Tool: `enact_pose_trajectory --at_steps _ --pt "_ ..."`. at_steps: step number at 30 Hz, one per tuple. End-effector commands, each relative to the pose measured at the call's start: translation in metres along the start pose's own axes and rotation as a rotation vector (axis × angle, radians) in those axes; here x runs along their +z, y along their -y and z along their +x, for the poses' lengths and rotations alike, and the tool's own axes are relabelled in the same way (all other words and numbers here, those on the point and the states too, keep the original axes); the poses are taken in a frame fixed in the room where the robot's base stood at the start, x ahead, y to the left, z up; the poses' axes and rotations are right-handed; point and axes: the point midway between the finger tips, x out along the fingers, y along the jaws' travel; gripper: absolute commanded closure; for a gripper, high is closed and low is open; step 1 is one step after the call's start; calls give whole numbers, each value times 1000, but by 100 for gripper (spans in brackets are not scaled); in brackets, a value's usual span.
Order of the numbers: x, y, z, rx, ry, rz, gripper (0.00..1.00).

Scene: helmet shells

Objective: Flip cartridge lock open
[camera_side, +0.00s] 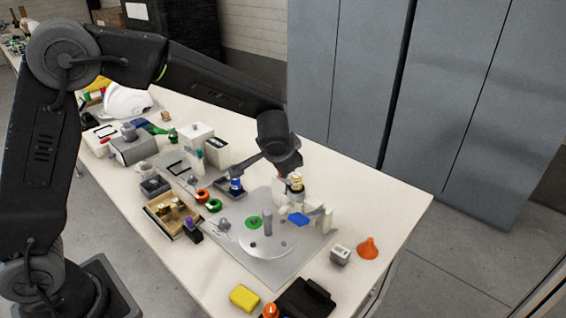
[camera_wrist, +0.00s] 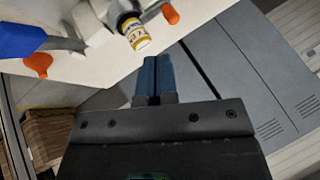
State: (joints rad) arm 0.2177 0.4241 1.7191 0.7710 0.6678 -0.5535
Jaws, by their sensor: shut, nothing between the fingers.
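A small cartridge with a yellow and white label (camera_side: 297,182) stands in a pale holder on the grey fixture plate (camera_side: 278,262). It also shows in the wrist view (camera_wrist: 134,33), seated in a whitish fitting. A blue lever (camera_side: 298,218) lies just in front of the holder; a large blue handle on a metal arm (camera_wrist: 22,41) shows at the left of the wrist view. I cannot tell whether it belongs to the lock. My gripper (camera_wrist: 153,60) is shut and empty, its blue-grey fingertips apart from the cartridge. In the side view its fingertips are hard to make out.
An orange funnel (camera_side: 368,248), a small grey box (camera_side: 340,255) and a yellow block (camera_side: 244,297) lie near the table's right and front. A wooden tray (camera_side: 160,222) and several small parts crowd the left. The table (camera_side: 385,200) is clear at the right; cabinets (camera_side: 430,100) stand behind.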

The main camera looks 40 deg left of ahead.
Motion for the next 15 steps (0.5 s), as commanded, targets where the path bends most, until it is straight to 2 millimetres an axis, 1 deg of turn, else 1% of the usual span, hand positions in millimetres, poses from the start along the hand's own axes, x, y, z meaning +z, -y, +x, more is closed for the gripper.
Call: enact_pose_trajectory --at_steps 1,3,9,12,15 --pt "1 0 11 0 4 0 100" --pt "1 0 24 -1 5 -1 100" --pt "1 0 57 0 2 -1 100" --pt "0 0 67 0 1 -1 100" --pt "0 0 74 0 1 -2 100"
